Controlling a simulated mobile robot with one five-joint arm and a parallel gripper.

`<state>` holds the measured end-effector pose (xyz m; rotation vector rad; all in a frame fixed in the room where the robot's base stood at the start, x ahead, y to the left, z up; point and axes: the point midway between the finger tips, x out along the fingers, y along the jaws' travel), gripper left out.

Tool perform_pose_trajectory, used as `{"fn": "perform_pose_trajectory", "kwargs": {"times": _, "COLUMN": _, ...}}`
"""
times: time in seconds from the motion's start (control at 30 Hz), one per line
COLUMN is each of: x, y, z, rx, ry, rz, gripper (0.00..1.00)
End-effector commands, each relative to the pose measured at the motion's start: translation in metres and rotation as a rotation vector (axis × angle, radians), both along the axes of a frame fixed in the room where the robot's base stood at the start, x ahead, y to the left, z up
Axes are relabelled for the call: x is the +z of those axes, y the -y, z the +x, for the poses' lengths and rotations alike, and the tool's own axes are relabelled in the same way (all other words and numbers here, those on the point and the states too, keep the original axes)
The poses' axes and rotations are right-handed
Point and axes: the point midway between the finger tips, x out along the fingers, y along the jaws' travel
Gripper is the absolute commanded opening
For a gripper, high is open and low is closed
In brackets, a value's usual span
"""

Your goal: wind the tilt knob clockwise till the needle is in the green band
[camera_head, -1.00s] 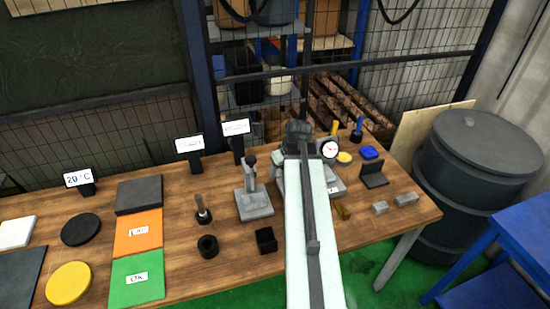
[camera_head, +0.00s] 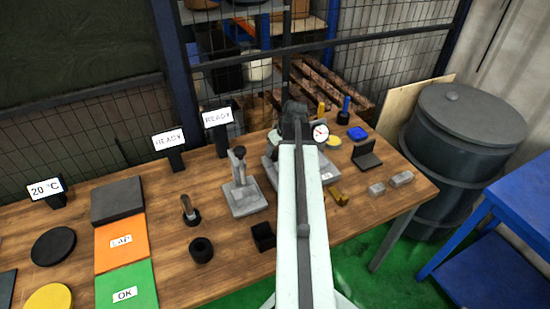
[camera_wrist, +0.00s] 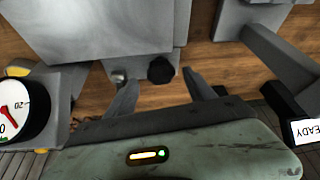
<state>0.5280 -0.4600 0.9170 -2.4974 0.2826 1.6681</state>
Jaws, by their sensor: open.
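A black round knob (camera_wrist: 161,70) sits on the near side of a grey block in the wrist view. My gripper (camera_wrist: 160,79) is open, with one finger on each side of the knob and no clear contact seen. The dial (camera_head: 321,132) also shows in the head view, too small to read. There my arm hides the knob and most of the grey fixture (camera_head: 270,172).
A small silver knob (camera_wrist: 118,76) is left of the black knob. A grey stand (camera_head: 243,190) is left of my arm, and a black angle plate (camera_head: 366,155) is to the right. A "READY" sign (camera_wrist: 306,131) stands at the wrist view's right.

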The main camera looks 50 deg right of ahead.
Motion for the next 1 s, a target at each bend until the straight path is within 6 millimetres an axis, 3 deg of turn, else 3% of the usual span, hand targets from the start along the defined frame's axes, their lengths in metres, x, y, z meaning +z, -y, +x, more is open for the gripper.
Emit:
{"fn": "perform_pose_trajectory", "kwargs": {"times": 0.03, "x": -0.0174, "y": 0.0008, "z": 0.005, "rx": 0.002, "ry": 0.0, "rz": 0.0, "gripper": 0.63}}
{"fn": "perform_pose_trajectory", "kwargs": {"times": 0.1, "x": -0.024, "y": 0.001, "z": 0.0088, "rx": 0.003, "ry": 0.0, "rz": 0.0, "gripper": 0.63}}
{"fn": "perform_pose_trajectory", "kwargs": {"times": 0.4, "x": -0.0236, "y": 0.0003, "z": 0.0114, "rx": 0.003, "ry": 0.0, "rz": 0.0, "gripper": 0.63}}
{"fn": "perform_pose_trajectory", "kwargs": {"times": 0.47, "x": -0.0235, "y": 0.0002, "z": 0.0114, "rx": 0.004, "ry": 0.0, "rz": -0.001, "gripper": 0.49}}
{"fn": "perform_pose_trajectory", "kwargs": {"times": 0.63, "x": -0.0236, "y": 0.0001, "z": 0.0115, "rx": 0.004, "ry": 0.0, "rz": -0.001, "gripper": 0.02}}
{"fn": "perform_pose_trajectory", "kwargs": {"times": 0.77, "x": -0.0237, "y": -0.0006, "z": 0.0114, "rx": -0.015, "ry": -0.001, "rz": -0.001, "gripper": 0.0}}
{"fn": "perform_pose_trajectory", "kwargs": {"times": 1.0, "x": -0.0237, "y": -0.0036, "z": 0.012, "rx": -0.264, "ry": -0.002, "rz": -0.002, "gripper": 0.01}}
